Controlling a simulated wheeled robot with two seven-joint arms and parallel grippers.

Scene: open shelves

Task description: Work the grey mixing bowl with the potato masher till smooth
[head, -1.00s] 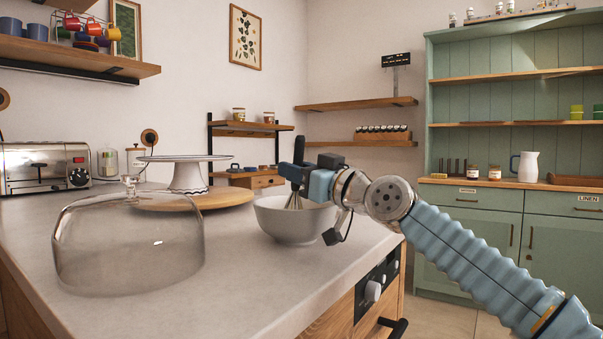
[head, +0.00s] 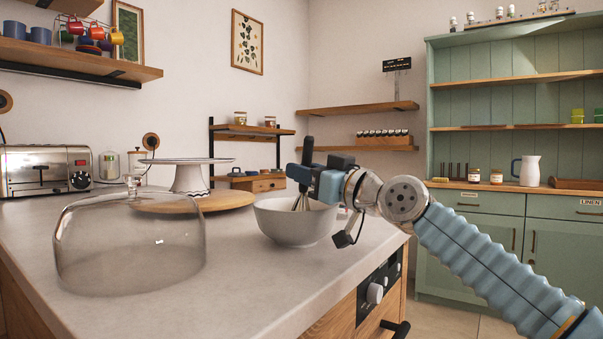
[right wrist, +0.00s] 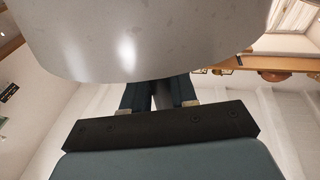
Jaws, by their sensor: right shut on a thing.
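The grey mixing bowl (head: 296,229) stands upright on the pale worktop near its right edge. My right gripper (head: 302,174) is above the bowl, shut on a tool with a dark upright handle (head: 308,149). The tool's wire head (head: 301,202) reaches down into the bowl and looks more like a whisk than a potato masher. The bowl's contents and the head's lower end are hidden by the rim. In the right wrist view, a dark handle (right wrist: 162,97) sits between my fingers, below a large grey curved surface, probably the bowl. My left gripper is out of view.
A clear glass dome (head: 130,245) stands on the worktop (head: 235,285) at left front. Behind it are a cake stand (head: 188,178) on a round wooden board (head: 228,200) and a toaster (head: 48,170). The worktop in front of the bowl is clear.

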